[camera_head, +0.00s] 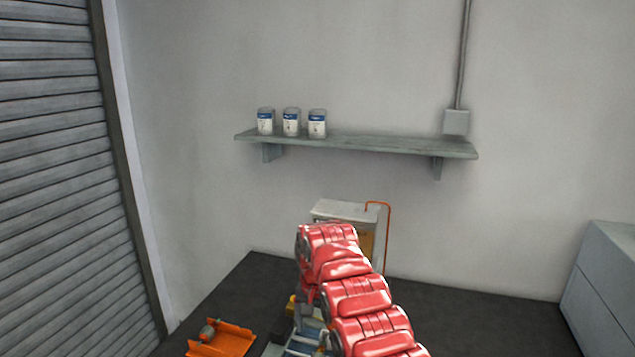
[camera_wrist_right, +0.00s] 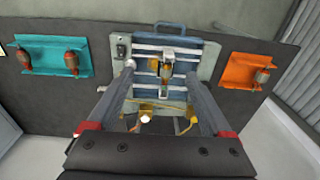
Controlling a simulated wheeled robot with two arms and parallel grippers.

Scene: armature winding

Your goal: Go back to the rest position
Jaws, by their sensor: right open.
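My right arm comes in from the bottom of the head view, with its right gripper (camera_head: 308,312) pointing down over the winding machine (camera_head: 300,345), mostly hidden by the arm. In the right wrist view the two fingers of the right gripper (camera_wrist_right: 158,72) stand wide apart. Between and beyond them is the winding machine (camera_wrist_right: 205,62) on its blue-grey plate, with an armature (camera_wrist_right: 165,68) upright at its middle. I see nothing held between the fingers, and cannot tell whether they touch the machine. My left gripper is in neither view.
A teal tray (camera_wrist_right: 50,42) holds two armatures (camera_wrist_right: 71,62). An orange tray (camera_wrist_right: 240,62) holds one armature (camera_wrist_right: 262,75); this tray also shows in the head view (camera_head: 228,345). A pale box (camera_head: 345,210) stands behind my arm. A wall shelf (camera_head: 380,146) carries three cans (camera_head: 291,122).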

